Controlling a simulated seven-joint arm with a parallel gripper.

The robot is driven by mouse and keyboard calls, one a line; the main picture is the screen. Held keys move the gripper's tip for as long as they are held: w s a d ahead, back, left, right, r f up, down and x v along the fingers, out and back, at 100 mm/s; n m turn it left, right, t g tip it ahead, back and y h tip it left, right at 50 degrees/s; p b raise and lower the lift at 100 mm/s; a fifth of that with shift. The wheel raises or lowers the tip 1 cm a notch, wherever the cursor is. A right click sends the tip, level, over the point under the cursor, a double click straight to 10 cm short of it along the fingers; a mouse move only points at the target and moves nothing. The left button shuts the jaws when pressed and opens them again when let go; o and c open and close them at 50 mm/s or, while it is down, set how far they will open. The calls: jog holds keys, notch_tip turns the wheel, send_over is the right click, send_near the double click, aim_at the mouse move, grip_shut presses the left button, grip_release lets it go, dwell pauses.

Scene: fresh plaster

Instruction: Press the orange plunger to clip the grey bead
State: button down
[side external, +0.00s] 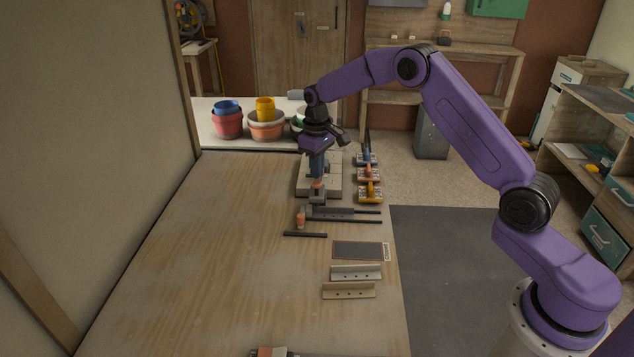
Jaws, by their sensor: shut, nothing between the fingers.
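My gripper (317,176) points straight down at the far end of the bench, with its fingers shut and empty. Directly below it is a small orange part (317,184) on a grey piece (318,197), at the front of a pale block. I cannot tell whether the fingertips touch the orange part. To the right stands a row of small units: a blue-grey one (366,159), an orange one (368,175) and a yellow one (370,193). Which orange part is the plunger is unclear. Dark grey strips (345,214) lie nearer; I cannot single out the grey bead.
An orange-headed tool (301,216) and a dark bar (305,234) lie nearby. A dark flat plate (358,250) and two angled strips (355,272) lie along the right edge. Coloured buckets (266,124) stand behind. The bench's left and middle (220,260) are clear.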

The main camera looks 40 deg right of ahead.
aim_at(317, 182)
jog(key=shift+f, duration=0.2)
dwell(0.3)
jog(key=shift+f, duration=1.9)
jog(key=shift+r, duration=2.05)
jog(key=shift+r, duration=0.1)
notch_tip(317, 182, up, 6)
jog(key=shift+f, duration=0.1)
